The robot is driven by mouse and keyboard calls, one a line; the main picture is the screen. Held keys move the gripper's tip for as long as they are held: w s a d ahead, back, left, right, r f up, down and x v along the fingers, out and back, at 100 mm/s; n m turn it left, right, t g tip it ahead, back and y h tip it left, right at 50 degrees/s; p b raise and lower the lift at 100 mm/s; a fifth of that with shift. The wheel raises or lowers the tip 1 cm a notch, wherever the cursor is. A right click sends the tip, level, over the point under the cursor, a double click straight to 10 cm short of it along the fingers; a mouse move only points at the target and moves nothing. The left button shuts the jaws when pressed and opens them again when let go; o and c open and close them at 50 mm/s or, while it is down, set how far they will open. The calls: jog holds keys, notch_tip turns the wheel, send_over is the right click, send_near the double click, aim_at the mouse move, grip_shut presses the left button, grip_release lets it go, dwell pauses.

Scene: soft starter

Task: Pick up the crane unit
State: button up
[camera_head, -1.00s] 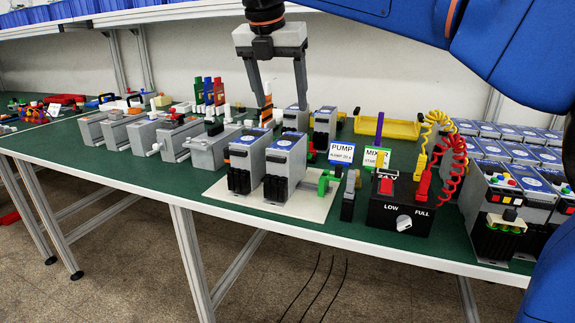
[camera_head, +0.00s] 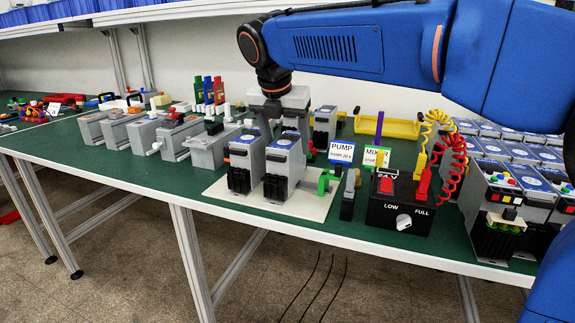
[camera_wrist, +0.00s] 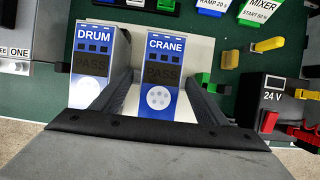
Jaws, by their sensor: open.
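The crane unit (camera_wrist: 164,72) is a grey box with a blue and white top marked CRANE. In the head view the crane unit (camera_head: 284,168) is the right one of two front units on a pale plate (camera_head: 316,206). My gripper (camera_wrist: 162,80) is open, with one finger on each side of the crane unit in the wrist view. In the head view my gripper (camera_head: 284,133) is low at the unit's top, its fingertips partly hidden. I cannot tell whether the fingers touch the unit.
The drum unit (camera_wrist: 96,62) stands close on the left, with my left finger in the gap. A green connector (camera_head: 327,182) and a black 24 V box (camera_head: 398,214) are on the right. Several grey units (camera_head: 210,146) stand to the left. Behind are PUMP (camera_head: 341,151) and MIXER signs (camera_head: 376,157).

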jog(key=shift+x, duration=0.85)
jog(key=shift+f, duration=0.15)
grip_shut()
dwell(0.4)
